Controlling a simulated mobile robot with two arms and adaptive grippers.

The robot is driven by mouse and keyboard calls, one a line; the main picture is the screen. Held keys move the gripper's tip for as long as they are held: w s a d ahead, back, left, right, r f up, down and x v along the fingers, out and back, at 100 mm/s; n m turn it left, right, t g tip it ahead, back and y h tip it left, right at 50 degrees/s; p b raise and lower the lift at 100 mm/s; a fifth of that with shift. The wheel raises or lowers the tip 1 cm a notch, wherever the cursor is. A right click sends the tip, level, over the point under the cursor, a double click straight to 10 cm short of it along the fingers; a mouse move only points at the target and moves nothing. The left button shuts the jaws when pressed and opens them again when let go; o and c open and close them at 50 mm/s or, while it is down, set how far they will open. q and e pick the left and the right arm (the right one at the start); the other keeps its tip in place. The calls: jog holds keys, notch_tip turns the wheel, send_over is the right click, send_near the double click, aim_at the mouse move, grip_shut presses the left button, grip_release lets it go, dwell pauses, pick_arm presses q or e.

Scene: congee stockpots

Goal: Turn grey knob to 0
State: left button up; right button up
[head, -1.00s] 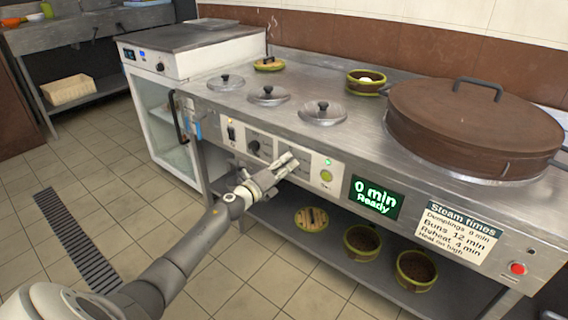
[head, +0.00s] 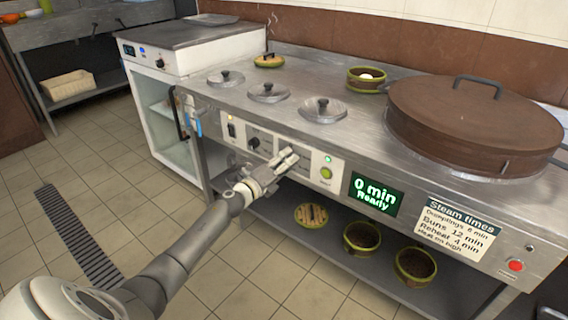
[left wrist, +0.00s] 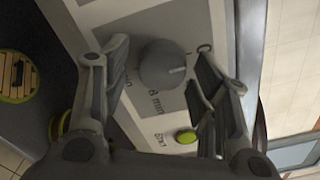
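The grey knob (left wrist: 160,60) is round, on a white panel, in the left wrist view. A short white mark on it points to the right in that view. A "0" is printed at its upper right and "8 min" below it. My left gripper (left wrist: 160,80) is open, with one finger on each side of the knob; gaps show between knob and fingers. In the head view my left gripper (head: 285,160) is at the counter's front panel and hides the knob. The green display (head: 376,197) reads "0 min Ready". My right gripper is not in view.
A green button (head: 326,174) sits right of my gripper and a black knob (head: 254,142) left of it. Lidded wells (head: 323,110) and a large brown-lidded pot (head: 470,120) are on the counter. Bowls (head: 362,238) stand on the shelf below. The left floor is clear.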

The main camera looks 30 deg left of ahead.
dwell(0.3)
pick_arm(q)
jog(key=s, duration=1.2)
jog(key=shift+a, duration=0.45)
